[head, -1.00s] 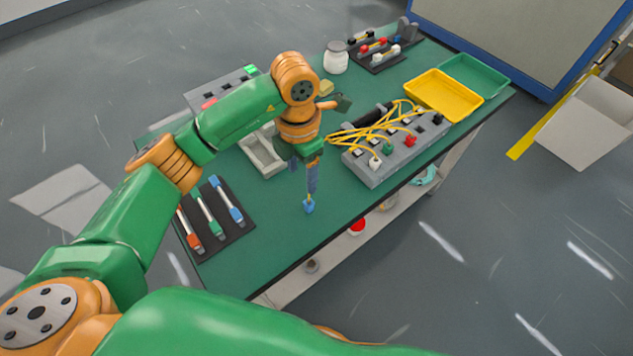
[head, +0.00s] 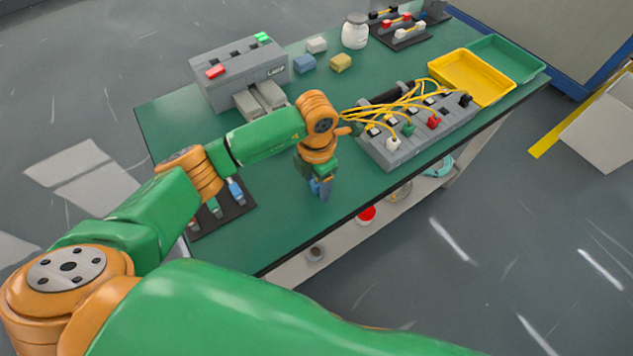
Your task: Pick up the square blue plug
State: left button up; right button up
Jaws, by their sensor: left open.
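My left gripper (head: 321,190) points down over the front part of the green table, left of the grey socket block. It is open. Blue shows right at its fingertips, where the small square blue plug (head: 325,189) is mostly hidden by the fingers. I cannot tell whether the fingers touch the plug. My right gripper is out of view.
The grey socket block (head: 420,135) with yellow cables and plugs stands close to the right. A black tool mat (head: 232,212) lies to the left. A grey switch box (head: 240,78) and small blocks are behind. A yellow tray (head: 470,78) sits at the far right.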

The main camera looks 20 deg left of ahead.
pick_arm(q)
jog(key=shift+w+f, duration=0.1)
jog(key=shift+f, duration=0.1)
grip_shut()
